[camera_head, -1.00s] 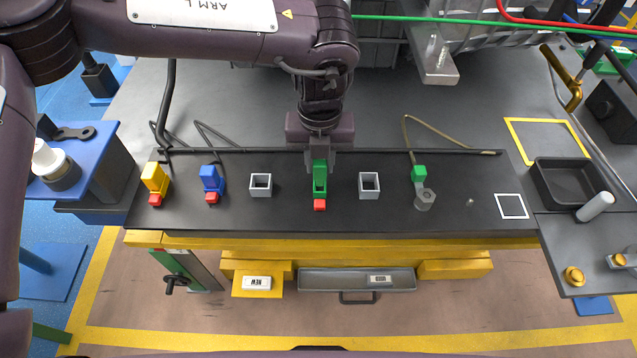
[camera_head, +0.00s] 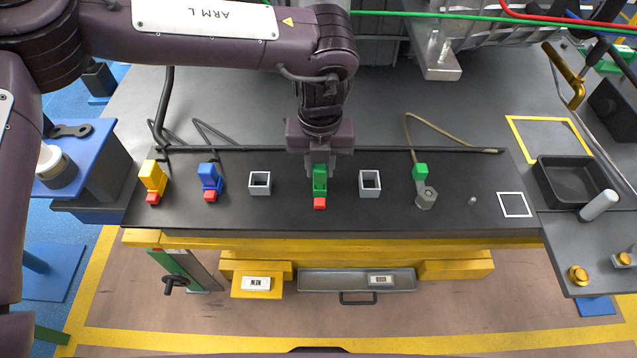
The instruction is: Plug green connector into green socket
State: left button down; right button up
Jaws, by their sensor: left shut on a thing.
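My left gripper (camera_head: 320,169) points down over the middle of the black board and is shut on a green connector (camera_head: 320,182). The connector stands on the board at the green socket position, with a red tab (camera_head: 319,203) at its front. The fingers cover its upper rear, and I cannot tell socket from connector there or how deep it sits. A second, smaller green block (camera_head: 420,171) stands to the right by a grey hexagonal part (camera_head: 425,197), with a tan cable behind it. My right gripper is not in view.
Yellow (camera_head: 152,177) and blue (camera_head: 209,178) connectors with red tabs stand left. A black tray (camera_head: 575,182) is at right. The board's front strip is clear.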

pick_arm(q)
jog(key=shift+f+b, duration=0.35)
jog(key=shift+f, duration=0.35)
dwell(0.3)
jog(key=c, duration=1.1)
grip_release()
jog(key=shift+c, duration=0.2)
jog(key=shift+r, duration=0.1)
